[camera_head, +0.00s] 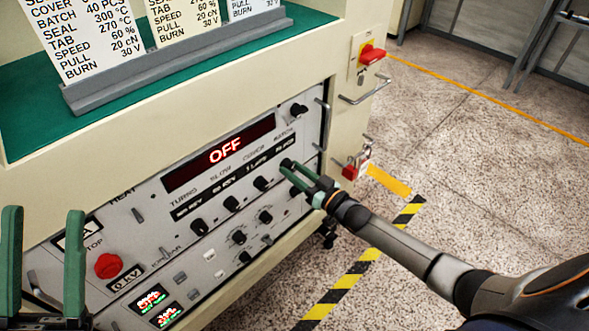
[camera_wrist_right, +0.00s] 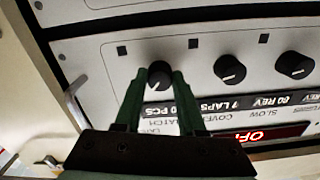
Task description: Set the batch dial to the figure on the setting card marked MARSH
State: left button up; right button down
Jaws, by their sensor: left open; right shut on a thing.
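The batch dial (camera_wrist_right: 160,75) is a dark round knob, first in its row in the right wrist view, by the BATCH label. My right gripper (camera_wrist_right: 158,72) has its green fingers closed on either side of it. In the head view this gripper (camera_head: 288,170) covers most of the dial. The dial's window (camera_wrist_right: 160,111) appears upside down and ends in "0 PCS"; its leading digit is unclear. Three setting cards stand in a grey holder (camera_head: 180,60); their top names are cut off. The leftmost card (camera_head: 85,35) reads BATCH 40 PCS. My left gripper (camera_head: 43,215) is open and empty.
Other knobs (camera_head: 231,203) stand in the same row, with more below. A red display (camera_head: 220,153) reads OFF. A red stop button (camera_head: 108,266) is at lower left. A red switch (camera_head: 371,54) and metal handles stick out at right.

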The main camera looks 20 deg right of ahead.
dwell(0.3)
jog(key=c, duration=0.5)
grip_release()
pick_arm(q)
jog(key=w+n+y+p, duration=0.1)
jog(key=w+f+n+y+p, duration=0.1)
jog(key=y, duration=0.1)
jog(key=w+f+n+y+p, duration=0.1)
jog(key=w+y, duration=0.1)
jog(key=shift+a+f+n+p, duration=0.25)
jog(key=shift+a+n+p, duration=0.05)
jog(key=shift+a+p, duration=0.1)
pick_arm(e)
jog(key=v, duration=1.2)
jog(key=shift+s, duration=0.25)
jog(key=shift+r, duration=0.1)
